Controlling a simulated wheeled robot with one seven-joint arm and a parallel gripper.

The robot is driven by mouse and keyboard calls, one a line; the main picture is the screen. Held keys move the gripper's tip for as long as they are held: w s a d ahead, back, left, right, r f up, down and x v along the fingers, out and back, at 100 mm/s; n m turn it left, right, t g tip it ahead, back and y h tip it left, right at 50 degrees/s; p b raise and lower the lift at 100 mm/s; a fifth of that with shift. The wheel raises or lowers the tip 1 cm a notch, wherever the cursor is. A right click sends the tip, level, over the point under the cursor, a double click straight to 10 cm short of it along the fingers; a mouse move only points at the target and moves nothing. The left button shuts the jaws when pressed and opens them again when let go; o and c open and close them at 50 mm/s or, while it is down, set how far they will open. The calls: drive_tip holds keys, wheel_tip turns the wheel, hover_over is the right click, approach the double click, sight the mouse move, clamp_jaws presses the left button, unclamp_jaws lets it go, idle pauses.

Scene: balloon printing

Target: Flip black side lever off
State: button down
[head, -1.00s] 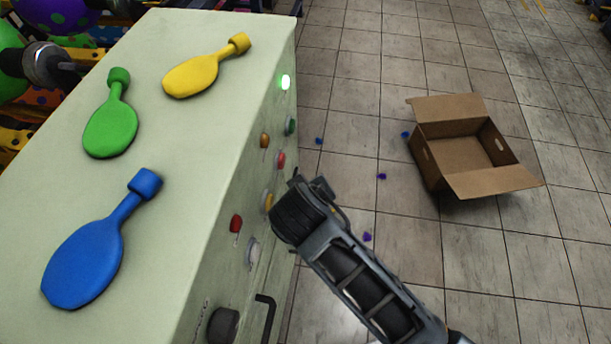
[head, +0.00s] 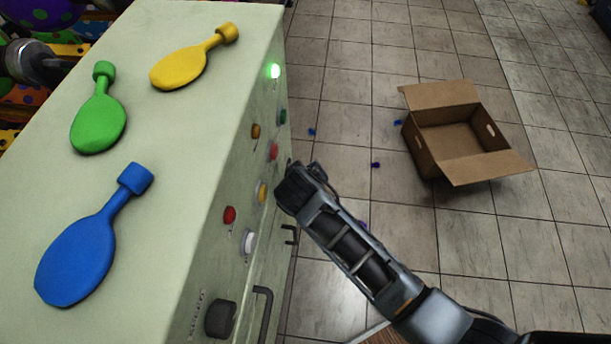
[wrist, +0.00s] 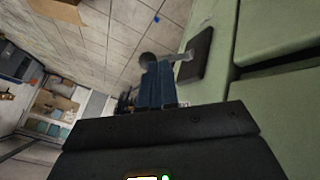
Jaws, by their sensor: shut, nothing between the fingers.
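The black side lever shows in the wrist view as a round dark knob (wrist: 148,60) on a short metal rod, coming from a black plate (wrist: 197,57) on the pale green machine wall (wrist: 262,35). My gripper (wrist: 157,68) is shut and empty, its bluish fingers right at the knob and rod. I cannot tell whether they touch. The lever and my fingertips are hidden there.
Blue (head: 80,255), green (head: 98,122) and yellow (head: 182,68) balloon-shaped pieces lie on the machine top. Its side carries coloured buttons, a black dial (head: 220,318) and a handle (head: 264,312).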

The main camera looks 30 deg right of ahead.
drive_tip(key=shift+w+d+f, duration=0.15)
drive_tip(key=shift+w+f, duration=0.05)
drive_tip(key=shift+f, duration=0.2)
drive_tip(key=shift+d, duration=0.1)
